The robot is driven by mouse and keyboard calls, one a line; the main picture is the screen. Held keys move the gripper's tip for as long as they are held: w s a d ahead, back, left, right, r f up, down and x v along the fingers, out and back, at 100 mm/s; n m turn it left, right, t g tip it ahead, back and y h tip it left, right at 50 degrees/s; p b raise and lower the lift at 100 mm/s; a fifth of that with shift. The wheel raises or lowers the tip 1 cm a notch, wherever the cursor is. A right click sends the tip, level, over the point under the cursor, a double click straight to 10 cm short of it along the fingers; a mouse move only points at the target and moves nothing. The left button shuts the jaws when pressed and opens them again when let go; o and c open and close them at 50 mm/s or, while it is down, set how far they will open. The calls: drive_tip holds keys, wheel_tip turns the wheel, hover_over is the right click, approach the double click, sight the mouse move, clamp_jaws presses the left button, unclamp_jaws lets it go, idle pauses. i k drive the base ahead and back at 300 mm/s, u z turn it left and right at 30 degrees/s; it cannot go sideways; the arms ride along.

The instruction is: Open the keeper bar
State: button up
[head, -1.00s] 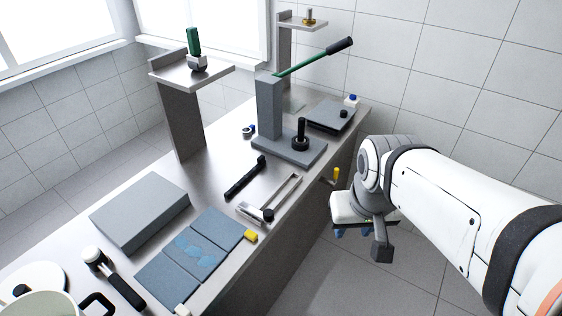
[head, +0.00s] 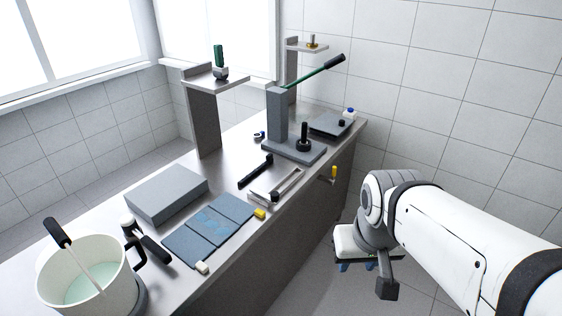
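No part is clearly marked as the keeper bar. A metal frame with long bars and a black knob (head: 276,187) lies on the counter near its front edge. A yellow-handled part (head: 333,173) sticks out from the counter's front face to its right. I cannot tell which of these is the keeper bar. My gripper (head: 356,267) hangs beyond the counter's front side, lower right of the yellow handle and apart from everything. Its two blue fingertips point down with a gap between them, and nothing shows in it.
A grey press (head: 278,112) with a green lever stands behind the frame. Blue-grey mats (head: 208,232), a grey block (head: 166,193) and a white pot (head: 118,290) occupy the counter's near left. A raised shelf (head: 215,80) stands at the back. The floor beside the counter is clear.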

sight(274, 197)
drive_tip(key=u, duration=0.1)
drive_tip(key=i, duration=0.9)
drive_tip(key=z, duration=0.05)
